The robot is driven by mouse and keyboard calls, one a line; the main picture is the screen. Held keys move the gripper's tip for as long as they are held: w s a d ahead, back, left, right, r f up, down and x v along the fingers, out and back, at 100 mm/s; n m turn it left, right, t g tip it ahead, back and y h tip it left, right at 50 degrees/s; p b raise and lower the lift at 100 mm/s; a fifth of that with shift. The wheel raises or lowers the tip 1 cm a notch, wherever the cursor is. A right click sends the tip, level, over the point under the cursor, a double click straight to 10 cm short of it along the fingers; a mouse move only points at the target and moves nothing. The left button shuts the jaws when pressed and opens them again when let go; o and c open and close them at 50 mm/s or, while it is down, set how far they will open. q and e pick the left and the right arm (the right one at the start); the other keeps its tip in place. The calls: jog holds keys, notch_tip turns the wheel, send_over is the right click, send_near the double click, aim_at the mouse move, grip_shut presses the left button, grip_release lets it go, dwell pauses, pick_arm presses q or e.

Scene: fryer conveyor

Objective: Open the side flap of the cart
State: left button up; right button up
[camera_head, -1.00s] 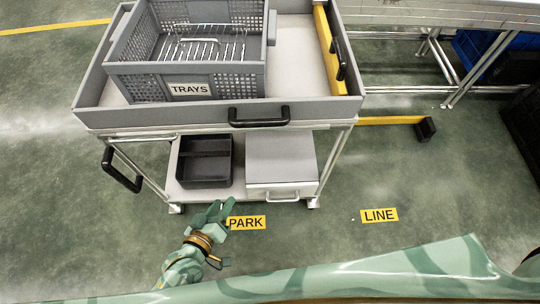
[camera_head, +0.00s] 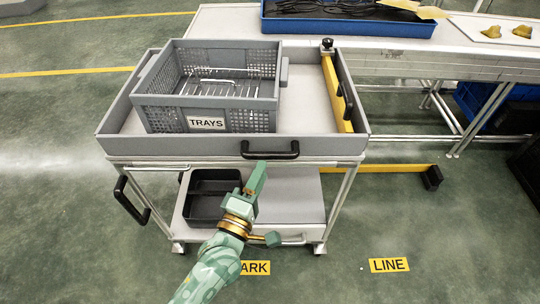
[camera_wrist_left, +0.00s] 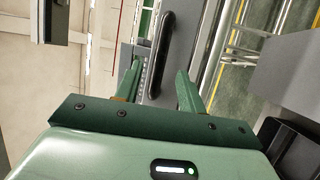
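The grey cart (camera_head: 115,148) stands ahead. Its near side panel (camera_head: 190,147) is upright and carries a black bar handle (camera_head: 270,149). My left gripper (camera_head: 257,178) is just below and in front of the near handle. In the left wrist view my gripper (camera_wrist_left: 158,88) is open, with the black handle (camera_wrist_left: 168,42) ahead, in line with the gap between the fingers. I see no clear contact with it. My right gripper is not in view.
A grey crate marked TRAYS (camera_head: 207,123) with a wire rack stands on the cart top. A yellow bar (camera_head: 337,95) lies along the right side. The lower shelf holds a black bin (camera_head: 203,210) and a grey box, partly hidden. A conveyor table (camera_head: 400,45) is behind.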

aim_at(269, 155)
pick_arm(q)
jog(key=b+x, duration=0.1)
jog(key=x, duration=0.5)
jog(key=shift+w, duration=0.2)
grip_shut()
